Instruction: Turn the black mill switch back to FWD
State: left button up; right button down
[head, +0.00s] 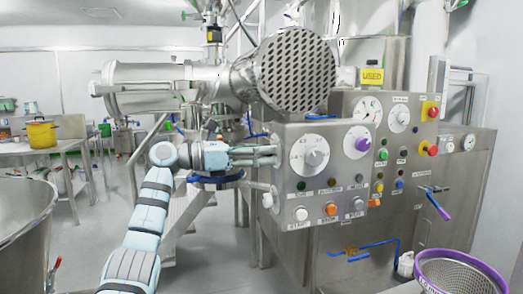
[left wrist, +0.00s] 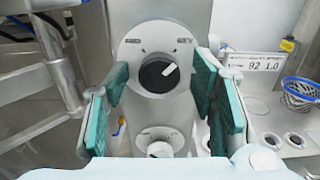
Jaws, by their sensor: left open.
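The black mill switch (left wrist: 158,74) is a round knob with a white pointer on a pale round plate, in the left wrist view. Its pointer slants up and right, toward the label REV; the label at the plate's left is blurred. In the head view the switch is hidden on the left side of the steel control box (head: 285,135). My left gripper (head: 275,155) is open beside that side. In the left wrist view its teal finger pads (left wrist: 160,84) stand to the left and right of the knob, with gaps. My right gripper is not in view.
A smaller pale knob (left wrist: 158,148) sits below the switch. The box front carries a white dial (head: 316,157), a purple-knobbed dial (head: 361,142) and several buttons. A purple-rimmed basket (head: 460,275) stands at lower right. A steel vessel (head: 22,225) stands at lower left.

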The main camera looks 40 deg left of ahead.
pick_arm(q)
jog(key=shift+w, duration=0.2)
jog(key=c, duration=1.1)
jog(key=shift+c, duration=0.2)
jog(key=shift+n+p, duration=9.1)
jog(key=shift+p, duration=2.45)
